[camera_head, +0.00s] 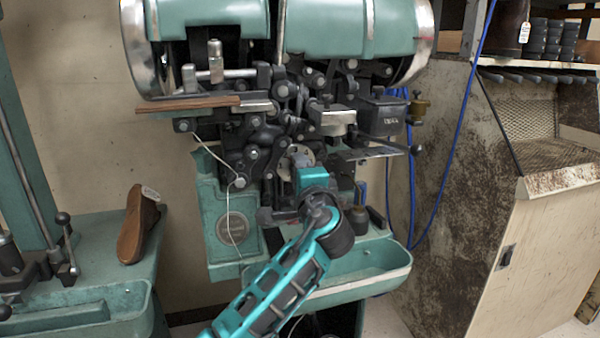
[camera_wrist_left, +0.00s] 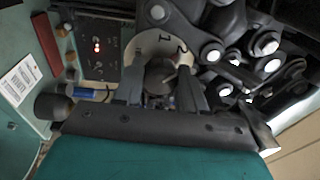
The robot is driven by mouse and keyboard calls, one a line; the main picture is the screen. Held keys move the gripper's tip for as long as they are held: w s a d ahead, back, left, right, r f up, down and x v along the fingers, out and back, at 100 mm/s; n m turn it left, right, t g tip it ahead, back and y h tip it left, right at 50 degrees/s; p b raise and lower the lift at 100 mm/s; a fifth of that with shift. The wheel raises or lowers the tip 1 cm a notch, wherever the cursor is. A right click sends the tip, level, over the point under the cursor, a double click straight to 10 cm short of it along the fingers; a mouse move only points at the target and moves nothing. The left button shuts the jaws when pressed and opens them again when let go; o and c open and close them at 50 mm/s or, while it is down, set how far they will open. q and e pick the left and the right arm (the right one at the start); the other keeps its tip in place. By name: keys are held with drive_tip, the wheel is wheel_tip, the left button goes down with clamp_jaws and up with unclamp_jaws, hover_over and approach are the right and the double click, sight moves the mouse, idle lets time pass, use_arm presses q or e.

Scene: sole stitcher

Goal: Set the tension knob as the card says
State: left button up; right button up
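The tension knob (camera_wrist_left: 160,76) is a dark round knob in front of a pale dial disc (camera_wrist_left: 133,46) marked with numerals; 1 and 2 can be read. A light line on the knob slants up and right, toward the 2 side. My left gripper (camera_wrist_left: 163,82) has one finger on each side of the knob; whether they touch it I cannot tell. In the head view my left gripper (camera_head: 304,172) reaches into the machine below the pale disc (camera_head: 301,154), and its fingers are hidden. A white card (camera_wrist_left: 18,80) lies at the left of the wrist view, its print too small to read. My right gripper is out of view.
A dark panel (camera_wrist_left: 98,46) with red lights is beside the dial. Dark linkages (camera_wrist_left: 245,50) crowd the right of the wrist view. A green tray (camera_head: 345,286) is below the machine. A brown shoe (camera_head: 135,225) sits on the left bench. A blue hose (camera_head: 452,150) hangs at right.

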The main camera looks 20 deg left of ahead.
use_arm(q)
drive_tip(key=o, duration=0.4)
drive_tip(key=shift+s, duration=0.1)
drive_tip(key=v, duration=1.2)
drive_tip(key=shift+s+d, duration=0.25)
drive_tip(key=shift+s, duration=0.05)
